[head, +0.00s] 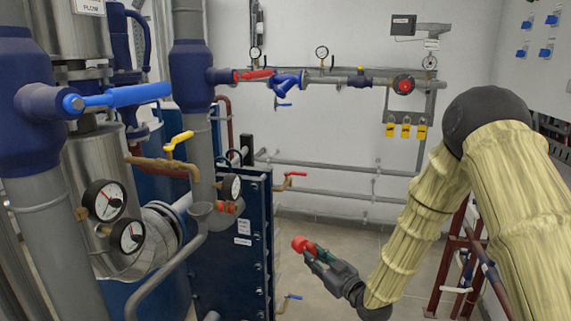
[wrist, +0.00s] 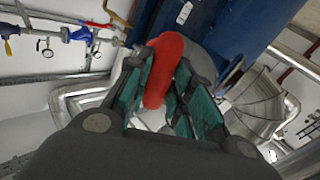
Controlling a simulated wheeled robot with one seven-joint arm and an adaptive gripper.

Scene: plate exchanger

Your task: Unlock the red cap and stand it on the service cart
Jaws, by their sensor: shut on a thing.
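The red cap (head: 300,243) is at the tip of my gripper (head: 315,254), in open air to the right of the blue plate exchanger (head: 255,240). In the wrist view the cap (wrist: 163,70) sits between the green-padded fingers of my gripper (wrist: 160,98), which are shut on it. The cap looks tilted in the grip and touches no fitting that I can see. A dark red metal frame (head: 447,262) stands at the lower right, partly behind my arm. I cannot tell whether it is the service cart.
Pipes, gauges and a blue-handled valve (head: 120,96) crowd the left. A drain pipe (head: 170,277) curves in front of the exchanger. Yellow tags (head: 405,128) hang on the back wall under a red round part (head: 403,85). The floor (head: 335,232) beyond my gripper looks clear.

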